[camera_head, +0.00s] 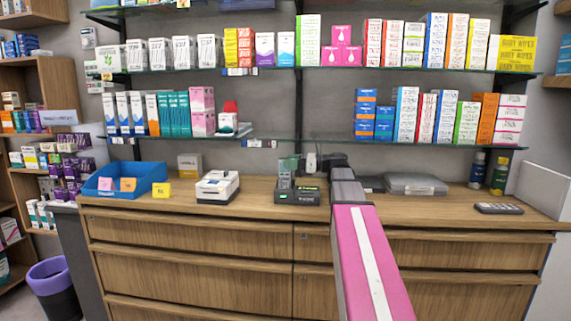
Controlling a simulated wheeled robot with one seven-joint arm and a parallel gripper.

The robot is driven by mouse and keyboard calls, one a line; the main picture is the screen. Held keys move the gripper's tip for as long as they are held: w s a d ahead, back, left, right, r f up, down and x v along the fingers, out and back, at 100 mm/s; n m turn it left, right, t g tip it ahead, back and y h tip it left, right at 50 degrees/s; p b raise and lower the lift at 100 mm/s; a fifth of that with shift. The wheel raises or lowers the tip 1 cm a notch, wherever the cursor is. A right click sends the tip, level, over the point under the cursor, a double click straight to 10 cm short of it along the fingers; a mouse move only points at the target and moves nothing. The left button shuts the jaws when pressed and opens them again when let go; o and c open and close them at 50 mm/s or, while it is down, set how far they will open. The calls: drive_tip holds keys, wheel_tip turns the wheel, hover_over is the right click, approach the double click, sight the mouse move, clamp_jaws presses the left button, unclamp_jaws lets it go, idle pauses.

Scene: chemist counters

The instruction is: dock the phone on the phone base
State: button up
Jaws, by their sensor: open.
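A dark handset with buttons, which looks like the phone (498,208), lies flat at the right end of the wooden counter. A dark device with a small green display (297,197) stands mid-counter and may be the phone base; a grey-green upright part rises from it, and I cannot tell whether that part is separate. My pink arm reaches up from the bottom to my gripper (325,161), just right of this device and well left of the handset. My gripper is open; its fingers are small and partly hidden by the arm, and nothing clearly shows between them.
On the counter (430,209) stand a blue bin (138,175), a yellow card (161,190), a white printer-like machine (217,188), a grey flat case (415,184) and two dark bottles (498,175). Glass shelves of boxes hang above. The front counter between case and handset is clear.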

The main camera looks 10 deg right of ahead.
drive_tip(key=v, duration=0.9)
drive_tip(key=shift+s+d, duration=0.15)
drive_tip(key=shift+d, duration=0.2)
